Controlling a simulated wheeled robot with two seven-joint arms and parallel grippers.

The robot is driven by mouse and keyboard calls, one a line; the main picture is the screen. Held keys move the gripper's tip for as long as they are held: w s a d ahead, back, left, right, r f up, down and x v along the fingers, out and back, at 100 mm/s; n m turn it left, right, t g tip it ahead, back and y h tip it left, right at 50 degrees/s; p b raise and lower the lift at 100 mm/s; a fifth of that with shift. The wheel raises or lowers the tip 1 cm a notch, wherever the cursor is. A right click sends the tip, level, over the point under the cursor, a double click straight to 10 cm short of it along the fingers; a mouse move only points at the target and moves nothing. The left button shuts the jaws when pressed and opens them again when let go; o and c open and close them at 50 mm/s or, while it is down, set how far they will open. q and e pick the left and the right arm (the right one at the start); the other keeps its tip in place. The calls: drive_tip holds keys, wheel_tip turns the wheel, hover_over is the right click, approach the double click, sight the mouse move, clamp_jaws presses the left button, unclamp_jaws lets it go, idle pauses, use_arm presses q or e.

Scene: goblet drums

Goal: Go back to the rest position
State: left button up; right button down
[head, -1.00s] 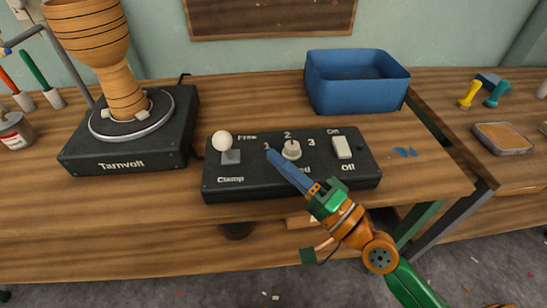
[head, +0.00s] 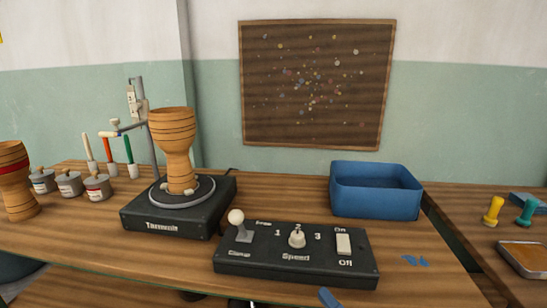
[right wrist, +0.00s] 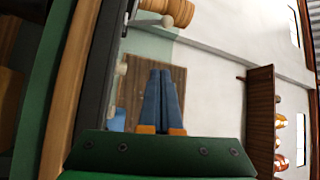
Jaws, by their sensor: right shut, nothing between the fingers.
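My right gripper (head: 329,297) shows only as blue fingertips at the bottom edge of the head view, in front of the control box (head: 296,257). In the right wrist view its two blue fingers (right wrist: 160,100) lie together with nothing between them. The control box has a white-knobbed Clamp lever, a Speed dial and an On/Off rocker switch. A wooden goblet drum (head: 175,150) stands upright on the round plate of the black Tarnvolt turntable (head: 178,222). My left gripper is not in view.
A blue bin (head: 376,191) stands at the back right, with blue scraps (head: 416,261) before it. A second drum (head: 14,180), several tins (head: 68,184) and brushes (head: 129,150) stand at the left. A speckled board (head: 316,87) hangs on the wall. A side table holds a tray (head: 525,258).

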drive_tip(key=s+a+f+n+g+h, duration=0.1)
drive_tip(key=s+f+n+g+h, duration=0.2)
drive_tip(key=f, duration=0.6)
drive_tip(key=s+a+f+n+g+h, duration=0.1)
drive_tip(key=s+f+n+g+h, duration=0.1)
drive_tip(key=f+n+g, duration=0.5)
drive_tip(key=s+d+f+g+h, duration=0.3)
drive_tip(key=s+d+f+h, duration=0.3)
drive_tip(key=s+d+f, duration=0.35)
wheel_tip(320, 180, down, 16)
drive_tip(key=s+g, duration=0.1)
drive_tip(key=s+d+f+g, duration=0.1)
drive_tip(key=s+d+f, duration=0.3)
drive_tip(key=s+f, duration=0.7)
use_arm(q)
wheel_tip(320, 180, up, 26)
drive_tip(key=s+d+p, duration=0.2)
drive_tip(key=p, duration=2.4)
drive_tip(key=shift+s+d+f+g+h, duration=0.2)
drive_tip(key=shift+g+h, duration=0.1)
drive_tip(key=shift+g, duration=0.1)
use_arm(e)
wheel_tip(320, 180, up, 26)
drive_tip(key=s+a+n+g, duration=0.1)
drive_tip(key=s+a, duration=0.1)
drive_tip(key=shift+s+a, duration=0.25)
drive_tip(key=shift+s, duration=0.15)
